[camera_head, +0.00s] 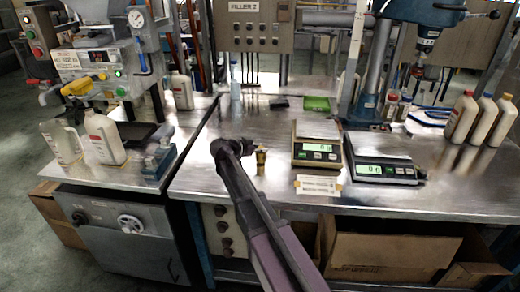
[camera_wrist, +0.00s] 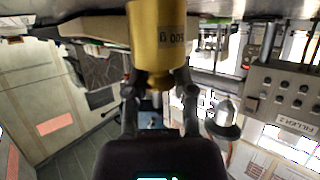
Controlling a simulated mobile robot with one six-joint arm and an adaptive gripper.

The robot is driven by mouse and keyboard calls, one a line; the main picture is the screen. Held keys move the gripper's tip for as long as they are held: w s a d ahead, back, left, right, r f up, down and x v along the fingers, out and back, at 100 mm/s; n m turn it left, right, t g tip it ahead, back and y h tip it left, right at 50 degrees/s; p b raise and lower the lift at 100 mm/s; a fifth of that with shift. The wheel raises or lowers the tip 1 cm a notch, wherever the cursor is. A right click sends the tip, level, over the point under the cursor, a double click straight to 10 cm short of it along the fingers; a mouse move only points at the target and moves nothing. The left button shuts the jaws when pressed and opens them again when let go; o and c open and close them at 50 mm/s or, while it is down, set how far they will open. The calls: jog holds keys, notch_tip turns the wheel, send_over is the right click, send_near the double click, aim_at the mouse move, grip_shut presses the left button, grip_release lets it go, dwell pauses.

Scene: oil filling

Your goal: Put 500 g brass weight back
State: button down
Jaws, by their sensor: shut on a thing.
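The brass 500 g weight (camera_head: 261,160) is upright at the tip of my arm, above the front part of the steel bench. In the wrist view the weight (camera_wrist: 158,40) fills the top middle, its 500 g label upside down. My gripper (camera_head: 250,150) is shut on its narrower end, with one finger on each side in the wrist view (camera_wrist: 159,92). I cannot tell whether the weight's base touches the bench. A white label card (camera_head: 318,185) lies to its right on the bench front.
Two scales, one yellowish (camera_head: 317,156) and one dark (camera_head: 384,170), stand right of the weight. A drill-press-like column (camera_head: 374,75) rises behind them. White bottles (camera_head: 462,118) stand at far right. The bench (camera_head: 215,178) is clear left of my gripper.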

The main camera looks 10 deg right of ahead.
jog(key=shift+s+f+b, duration=0.25)
jog(key=shift+b, duration=0.1)
jog(key=c, duration=0.6)
grip_release()
jog(key=shift+s, duration=0.1)
jog(key=shift+o, duration=0.7)
jog(key=shift+s, duration=0.1)
jog(key=shift+r+p, duration=0.55)
jog(key=shift+p, duration=0.2)
jog(key=p+v, duration=0.4)
jog(key=v, duration=0.7)
jog(key=shift+w+a+r, duration=0.2)
jog(key=shift+a+r, duration=0.05)
jog(key=shift+a, duration=0.2)
jog(key=shift+d, duration=0.1)
